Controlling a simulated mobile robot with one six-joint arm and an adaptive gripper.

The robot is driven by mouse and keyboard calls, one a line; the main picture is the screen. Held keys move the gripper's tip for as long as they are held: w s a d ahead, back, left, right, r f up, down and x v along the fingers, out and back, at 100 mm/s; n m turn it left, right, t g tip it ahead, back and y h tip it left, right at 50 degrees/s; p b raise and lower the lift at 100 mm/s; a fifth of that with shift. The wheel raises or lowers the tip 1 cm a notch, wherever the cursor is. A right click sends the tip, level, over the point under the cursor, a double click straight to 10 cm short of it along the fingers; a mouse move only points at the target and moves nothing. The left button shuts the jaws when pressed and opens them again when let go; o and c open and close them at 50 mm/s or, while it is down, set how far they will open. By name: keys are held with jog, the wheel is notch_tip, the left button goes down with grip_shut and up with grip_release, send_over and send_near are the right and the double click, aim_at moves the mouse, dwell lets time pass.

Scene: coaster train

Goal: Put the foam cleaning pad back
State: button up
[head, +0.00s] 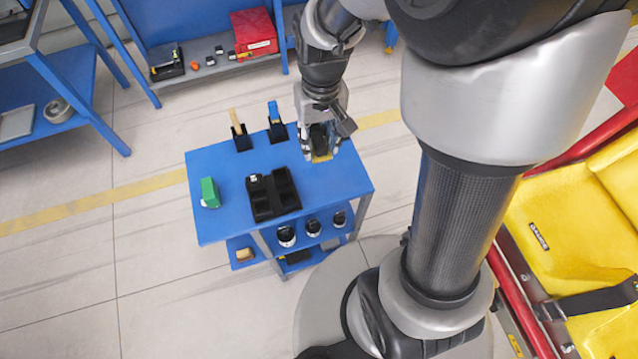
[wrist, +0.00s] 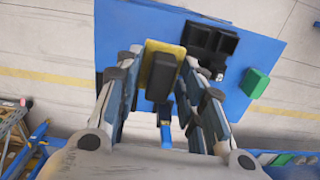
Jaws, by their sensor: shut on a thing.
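The foam cleaning pad is a yellow slab with a dark block on it. My gripper (head: 322,143) is shut on the pad (head: 322,157) over the right back part of the blue cart top (head: 224,222). In the wrist view the pad (wrist: 152,54) sits between the fingers of my gripper (wrist: 161,68), dark block towards the camera. How high it is above the top, or whether it touches, I cannot tell. A black compartment tray (head: 264,208) stands on the cart, left of and nearer than the pad; it also shows in the wrist view (wrist: 212,40).
A green block (head: 210,192) lies at the cart's left. Two black holders at the back edge hold a tan-handled tool (head: 236,121) and a blue-handled tool (head: 273,110). Several dark round containers (head: 313,227) stand below the front edge. Yellow seats (head: 545,215) are at right.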

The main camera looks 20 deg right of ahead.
aim_at(319, 186)
jog(key=shift+w+d+r, duration=0.1)
jog(key=shift+w, duration=0.25)
notch_tip(319, 186, down, 19)
jog(key=b, duration=0.6)
jog(key=shift+w+f+b, duration=0.1)
jog(key=shift+f+b, duration=0.1)
jog(key=shift+b, duration=0.1)
jog(key=o, duration=0.9)
jog(key=shift+o, duration=0.2)
